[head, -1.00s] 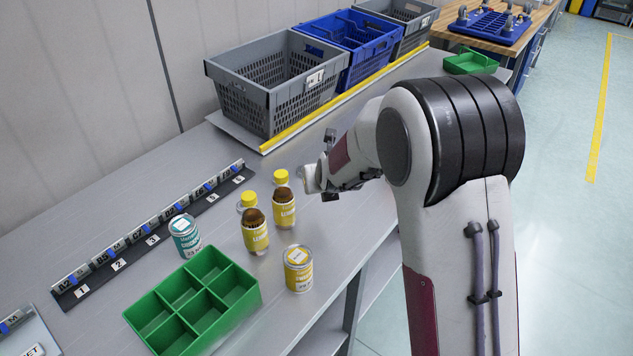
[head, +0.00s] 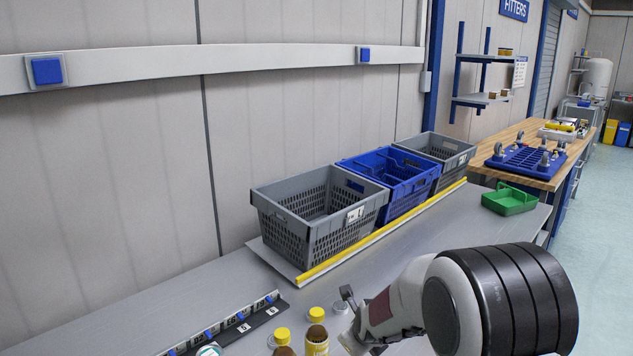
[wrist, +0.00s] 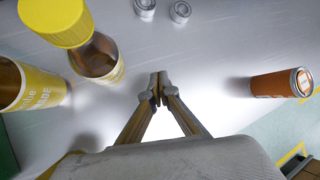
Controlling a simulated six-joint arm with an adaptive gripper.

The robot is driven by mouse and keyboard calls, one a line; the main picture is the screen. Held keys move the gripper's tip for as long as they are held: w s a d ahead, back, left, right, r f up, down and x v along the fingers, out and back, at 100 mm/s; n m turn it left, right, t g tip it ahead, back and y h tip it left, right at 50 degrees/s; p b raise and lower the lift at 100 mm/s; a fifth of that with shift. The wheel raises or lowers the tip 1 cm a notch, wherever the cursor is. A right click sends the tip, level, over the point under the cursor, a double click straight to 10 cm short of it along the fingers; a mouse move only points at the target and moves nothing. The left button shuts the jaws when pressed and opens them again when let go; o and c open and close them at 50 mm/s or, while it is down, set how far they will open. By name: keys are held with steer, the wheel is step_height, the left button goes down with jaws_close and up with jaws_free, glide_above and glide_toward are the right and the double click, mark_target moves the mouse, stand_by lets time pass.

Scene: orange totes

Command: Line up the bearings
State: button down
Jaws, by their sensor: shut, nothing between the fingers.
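In the wrist view my gripper (wrist: 160,86) is shut, with its fingertips together and empty above the grey bench. Two small grey metal pieces with round tops, possibly bearings, stand at the top edge, a left one (wrist: 145,9) and a right one (wrist: 180,11). They are apart from my fingers. My fingertips are not clear in the head view.
Yellow-capped bottles (head: 317,335) stand left of my gripper; the wrist view shows one close by (wrist: 95,55). An orange can (wrist: 275,84) is on the right. A grey crate (head: 290,238), a blue crate (head: 408,198) and another grey crate (head: 455,160) stand behind a yellow strip (head: 340,260).

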steer(key=s+n, duration=0.1)
steer(key=n, duration=0.1)
steer(key=s+f+n+g, duration=0.1)
steer(key=s, duration=0.1)
steer(key=s+n, duration=0.2)
steer(key=shift+s+d+f+n+g, duration=0.1)
steer(key=shift+d+f+n+g, duration=0.1)
steer(key=shift+f+n+g, duration=0.15)
steer(key=s+r+n, duration=0.1)
steer(key=s+n, duration=0.1)
steer(key=s+d+r+n+g, duration=0.1)
steer(key=s+n, duration=0.2)
steer(key=s+r+n, duration=0.1)
steer(key=s+n, duration=0.1)
steer(key=s, duration=0.1)
steer(key=shift+d+n+g, duration=0.2)
steer(key=shift+n+g, duration=0.15)
steer(key=s+d+r+n, duration=0.2)
steer(key=s+r+n, duration=0.2)
steer(key=s, duration=0.5)
steer(key=s+d+r+n+t, duration=0.1)
steer(key=s+d+r+n, duration=0.1)
steer(key=s+r+n, duration=0.3)
steer(key=s+d+r+n+h, duration=0.1)
steer(key=s+r+n, duration=0.4)
steer(key=s, duration=0.7)
step_height(320, 180, up, 3)
steer(key=shift+s+d+f+t, duration=0.15)
steer(key=shift+s+d+t, duration=0.2)
steer(key=shift+d, duration=0.5)
